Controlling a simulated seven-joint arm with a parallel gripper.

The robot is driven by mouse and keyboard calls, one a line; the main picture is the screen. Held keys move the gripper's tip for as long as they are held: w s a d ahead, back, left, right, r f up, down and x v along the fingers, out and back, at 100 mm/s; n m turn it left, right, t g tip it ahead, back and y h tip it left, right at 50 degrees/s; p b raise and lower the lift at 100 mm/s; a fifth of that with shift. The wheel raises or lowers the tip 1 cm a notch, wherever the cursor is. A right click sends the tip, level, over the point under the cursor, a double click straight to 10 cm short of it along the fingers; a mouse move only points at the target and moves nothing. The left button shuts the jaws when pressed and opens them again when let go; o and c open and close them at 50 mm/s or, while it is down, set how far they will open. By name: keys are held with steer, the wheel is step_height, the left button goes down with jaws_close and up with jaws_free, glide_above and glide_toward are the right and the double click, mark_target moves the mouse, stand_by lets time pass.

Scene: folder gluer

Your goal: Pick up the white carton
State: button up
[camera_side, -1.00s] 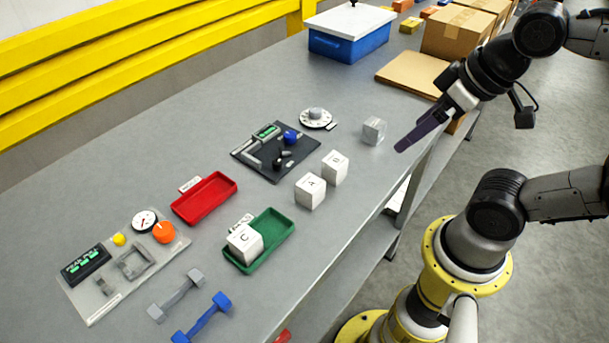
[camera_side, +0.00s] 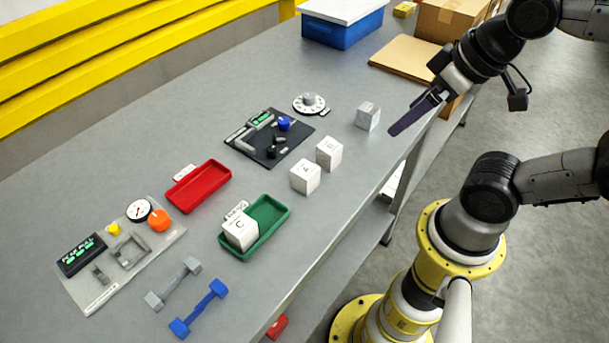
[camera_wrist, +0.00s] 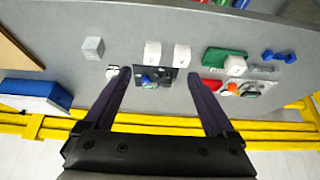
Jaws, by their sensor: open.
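White box-shaped cartons stand on the grey table. Carton A (camera_side: 305,177) and a second lettered carton (camera_side: 329,153) stand side by side near the middle; they also show in the wrist view as two white blocks (camera_wrist: 152,52) (camera_wrist: 182,55). Carton C (camera_side: 240,230) sits in the green tray (camera_side: 272,232). A plain light grey cube (camera_side: 368,116) stands apart, nearer my gripper. My gripper (camera_side: 395,131) is empty, above the table's near edge and right of the cartons. The wrist view shows its two dark fingers (camera_wrist: 159,75) spread apart, with nothing between them.
A red tray (camera_side: 198,186), a black panel (camera_side: 270,138), a dial (camera_side: 309,104) and a grey panel (camera_side: 120,255) lie around the cartons. Two dumbbells (camera_side: 199,307) lie in front. A blue box (camera_side: 343,32) and brown cardboard boxes (camera_side: 448,20) stand farther back.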

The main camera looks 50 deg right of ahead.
stand_by(0.4)
steer(key=n+g+y, duration=0.5)
steer(key=n+g, duration=0.1)
steer(key=n, duration=1.2)
glide_above(305, 169)
steer(key=d, duration=0.3)
step_height(305, 169, down, 13)
steer(key=shift+h, duration=0.3)
steer(key=shift+a+x, duration=0.2)
steer(key=shift+x, duration=3.1)
steer(key=shift+w+r, duration=0.1)
steer(key=shift+r, duration=0.05)
steer(key=c, duration=1.4)
steer(key=shift+r, duration=0.1)
